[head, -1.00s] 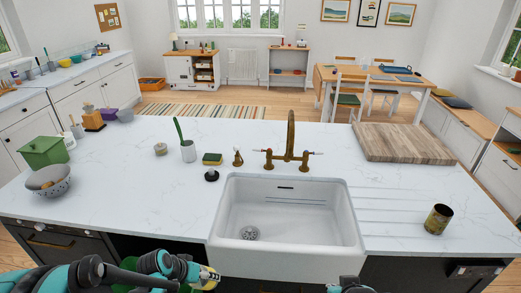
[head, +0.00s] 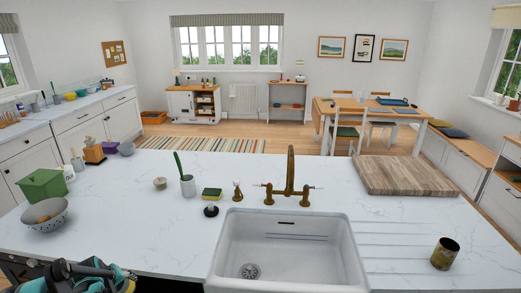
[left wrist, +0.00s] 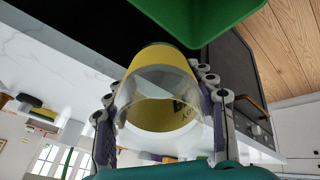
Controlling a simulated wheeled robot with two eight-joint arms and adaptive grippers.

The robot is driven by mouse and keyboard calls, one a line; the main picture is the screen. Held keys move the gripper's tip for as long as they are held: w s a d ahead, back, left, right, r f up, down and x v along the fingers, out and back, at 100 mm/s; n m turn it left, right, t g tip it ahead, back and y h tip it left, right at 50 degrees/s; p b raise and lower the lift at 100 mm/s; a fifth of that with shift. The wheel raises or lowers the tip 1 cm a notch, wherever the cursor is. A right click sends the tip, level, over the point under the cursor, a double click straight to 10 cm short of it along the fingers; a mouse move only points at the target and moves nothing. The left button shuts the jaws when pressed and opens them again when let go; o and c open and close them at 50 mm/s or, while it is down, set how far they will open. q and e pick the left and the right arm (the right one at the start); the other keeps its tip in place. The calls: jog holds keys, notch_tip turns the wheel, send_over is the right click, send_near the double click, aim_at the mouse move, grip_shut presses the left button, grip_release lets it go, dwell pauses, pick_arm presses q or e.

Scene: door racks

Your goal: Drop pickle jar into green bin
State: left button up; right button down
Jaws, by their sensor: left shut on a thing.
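The jar (left wrist: 158,72), clear glass with a yellow label, sits between the fingers of my left gripper (left wrist: 160,92) in the left wrist view. The gripper is shut on it, with fingers on both sides. The green bin (left wrist: 205,14) shows at the top of that view, close to the jar; its inside is not visible. I cannot tell the exact gap between them. In the head view only part of my left arm shows at the bottom left, and the jar there is mostly cut off. My right gripper is not in view.
The white counter (head: 130,215) holds a sink (head: 290,250), a green lidded box (head: 42,184), a colander (head: 45,214), a cutting board (head: 405,176) and an open can (head: 445,253).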

pick_arm(q)
jog(key=shift+a, duration=0.4)
jog(key=shift+f, duration=0.2)
notch_tip(320, 180, down, 6)
jog(key=b, duration=0.4)
jog(key=shift+r, duration=0.25)
jog(key=o, duration=1.4)
jog(key=shift+r, duration=0.1)
jog(key=v, duration=1.2)
jog(key=shift+d, duration=0.1)
